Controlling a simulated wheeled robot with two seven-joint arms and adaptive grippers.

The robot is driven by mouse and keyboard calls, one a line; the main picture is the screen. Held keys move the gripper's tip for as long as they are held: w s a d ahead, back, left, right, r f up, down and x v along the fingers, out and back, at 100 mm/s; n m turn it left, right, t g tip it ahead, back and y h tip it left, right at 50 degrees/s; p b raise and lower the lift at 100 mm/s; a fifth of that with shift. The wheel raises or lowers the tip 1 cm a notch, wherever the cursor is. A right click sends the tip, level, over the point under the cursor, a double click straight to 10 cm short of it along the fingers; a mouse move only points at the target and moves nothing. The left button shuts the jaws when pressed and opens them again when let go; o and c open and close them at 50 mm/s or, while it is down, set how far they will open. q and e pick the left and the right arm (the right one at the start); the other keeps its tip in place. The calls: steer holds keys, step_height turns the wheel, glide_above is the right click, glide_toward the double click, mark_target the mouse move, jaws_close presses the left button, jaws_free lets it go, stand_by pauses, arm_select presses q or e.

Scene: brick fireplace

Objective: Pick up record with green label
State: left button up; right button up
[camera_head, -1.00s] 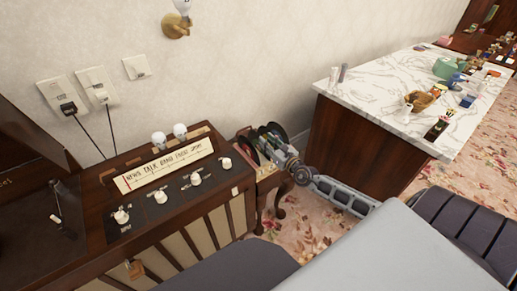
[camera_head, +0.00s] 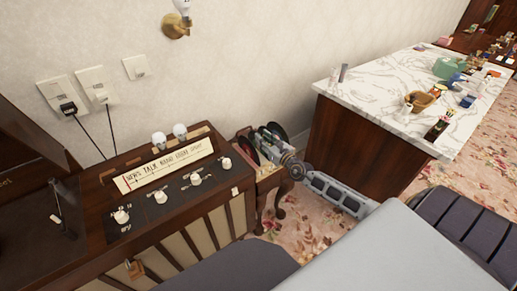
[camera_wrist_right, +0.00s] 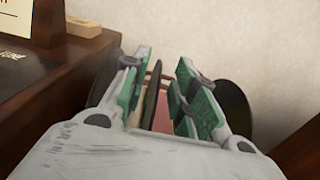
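Several dark records stand on edge in a holder on a small wooden stand (camera_head: 262,183) beside the radio. One record with a red label (camera_head: 248,150) shows at the left, and a dark record (camera_head: 299,142) shows at the right. My right gripper (camera_head: 268,143) is among them. In the right wrist view its two green-padded fingers (camera_wrist_right: 165,88) are apart, with thin upright edges between them. A dark record (camera_wrist_right: 104,86) is outside the left finger and another (camera_wrist_right: 235,107) outside the right one. I cannot make out a green label. My left gripper is out of view.
A wooden radio (camera_head: 170,195) with knobs stands close on the left of the stand. A marble-topped counter (camera_head: 385,85) with several small items is on the right. The wall (camera_head: 255,60) is close behind the records. Flowered carpet (camera_head: 305,222) shows below.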

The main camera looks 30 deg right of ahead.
steer(key=shift+w+a, duration=0.15)
steer(key=shift+w, duration=1.65)
jaws_close()
steer(key=shift+r, duration=0.1)
